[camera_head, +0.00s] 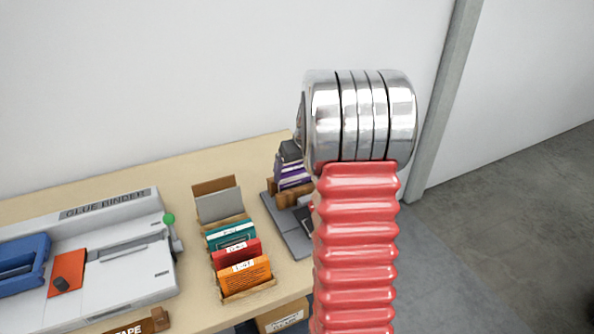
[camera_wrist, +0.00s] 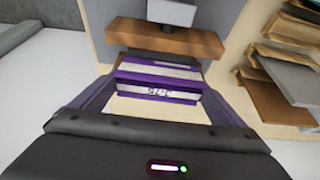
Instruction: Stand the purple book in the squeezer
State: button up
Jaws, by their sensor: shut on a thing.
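The purple book (camera_wrist: 158,72) has a pale label on its spine and lies between the two dark fingers of my gripper (camera_wrist: 157,88) in the wrist view. My gripper is shut on it. In the head view the purple book (camera_head: 292,173) shows at the squeezer (camera_head: 296,234), a grey base with brown wooden jaws, just left of my red arm. A brown wooden jaw (camera_wrist: 165,38) of the squeezer lies just beyond the book in the wrist view. My arm hides part of the squeezer, so I cannot tell whether the book touches its base.
A rack left of the squeezer holds a grey board (camera_head: 219,205) and teal (camera_head: 231,236), red (camera_head: 236,252) and orange books (camera_head: 245,277). The glue binder (camera_head: 130,250) stands farther left. A box (camera_head: 283,318) sits below the table's (camera_head: 185,185) front edge. Open floor lies right.

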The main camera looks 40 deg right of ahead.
jog(key=shift+f, duration=0.5)
jog(key=o, duration=0.8)
jog(key=shift+o, duration=0.2)
jog(key=v, duration=1.1)
dwell(0.7)
dwell(0.9)
